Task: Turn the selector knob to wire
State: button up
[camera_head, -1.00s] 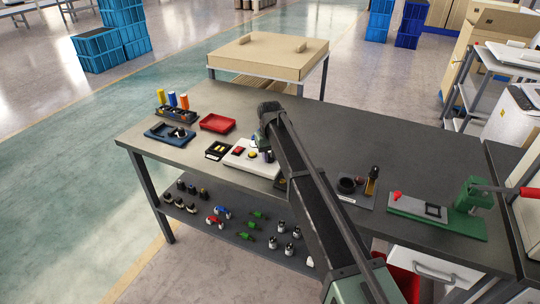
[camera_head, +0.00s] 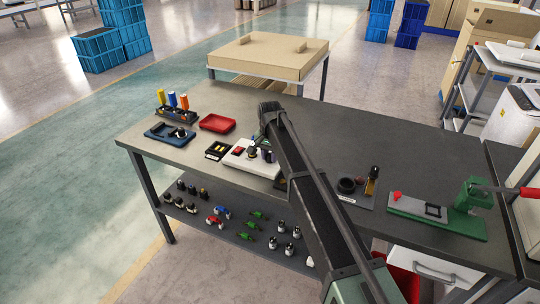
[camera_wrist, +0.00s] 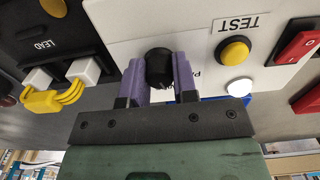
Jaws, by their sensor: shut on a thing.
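The selector knob (camera_wrist: 158,66) is black and round and stands on a white panel (camera_wrist: 115,18). My gripper (camera_wrist: 160,75) has purple fingers, one on each side of the knob, closed on it. The knob's pointer is not clear, and the printed label beside it is mostly hidden by a finger, so I cannot read its setting. In the head view the white panel (camera_head: 264,170) lies on the grey workbench, with my gripper (camera_head: 260,154) down at it; the knob is not clearly visible there.
A yellow button (camera_wrist: 235,50) marked TEST, a white round part (camera_wrist: 238,87) and a red switch (camera_wrist: 298,42) are near the knob.

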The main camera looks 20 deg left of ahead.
aim_at(270, 154)
jog(key=shift+m, duration=1.3)
jog(key=o, duration=0.9)
notch_tip(270, 154, up, 11)
jog(key=p, duration=1)
jog(key=shift+f+p, duration=0.1)
jog(key=shift+p, duration=0.3)
